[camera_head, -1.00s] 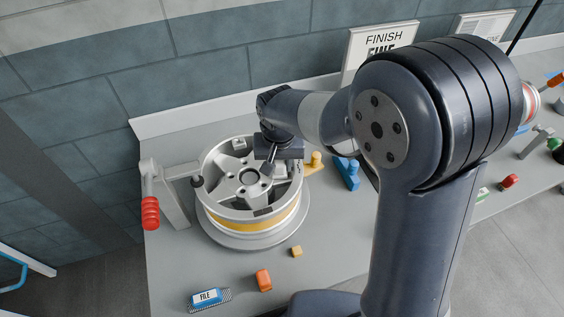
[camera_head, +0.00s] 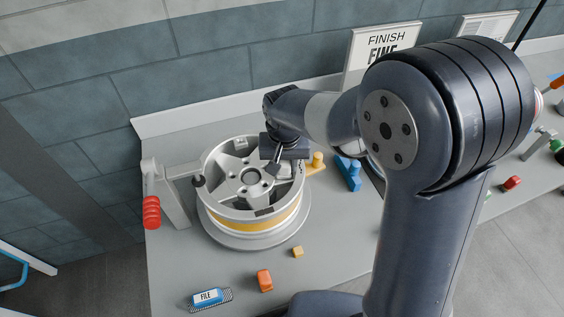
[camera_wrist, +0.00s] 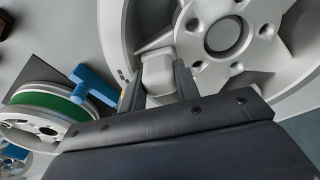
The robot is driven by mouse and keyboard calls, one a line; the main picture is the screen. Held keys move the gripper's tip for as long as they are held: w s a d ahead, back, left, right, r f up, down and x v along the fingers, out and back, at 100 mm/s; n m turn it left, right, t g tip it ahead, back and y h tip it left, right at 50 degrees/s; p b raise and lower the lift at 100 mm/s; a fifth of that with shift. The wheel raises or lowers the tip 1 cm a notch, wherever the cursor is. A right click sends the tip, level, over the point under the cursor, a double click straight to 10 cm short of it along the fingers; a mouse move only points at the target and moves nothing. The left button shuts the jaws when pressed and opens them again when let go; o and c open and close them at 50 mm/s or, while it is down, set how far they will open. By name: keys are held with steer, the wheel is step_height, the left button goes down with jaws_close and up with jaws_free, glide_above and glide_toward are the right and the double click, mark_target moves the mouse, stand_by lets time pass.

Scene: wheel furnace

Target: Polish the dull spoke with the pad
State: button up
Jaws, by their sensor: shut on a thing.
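The silver spoked wheel (camera_head: 212,189) lies flat with its hub facing up and a yellow band around its barrel. It also shows in the wrist view (camera_wrist: 116,30), where the hub is at the upper right. My gripper (camera_wrist: 157,78) is shut on a pale grey block, which looks like the pad (camera_wrist: 157,71). The pad is over a spoke between hub and rim; I cannot tell whether it touches. In the head view my gripper (camera_head: 275,166) is over the wheel's right side and hides part of it. I cannot tell which spoke is dull.
A stand with a red handle (camera_head: 152,212) is left of the wheel. A blue file (camera_head: 208,297), an orange block (camera_head: 264,280) and a small yellow block (camera_head: 297,252) lie in front. A blue piece (camera_head: 348,174) is to the right. A FINISH FINE sign (camera_head: 385,45) stands behind.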

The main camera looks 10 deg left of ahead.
steer(key=shift+s+a, duration=0.1)
steer(key=shift+a, duration=0.25)
steer(key=shift+d, duration=0.5)
steer(key=shift+a+f, duration=0.1)
steer(key=shift+a, duration=0.4)
steer(key=shift+d, duration=0.1)
stand_by(0.5)
steer(key=shift+d, duration=0.1)
steer(key=shift+d, duration=0.35)
steer(key=shift+a, duration=0.6)
steer(key=shift+d, duration=0.55)
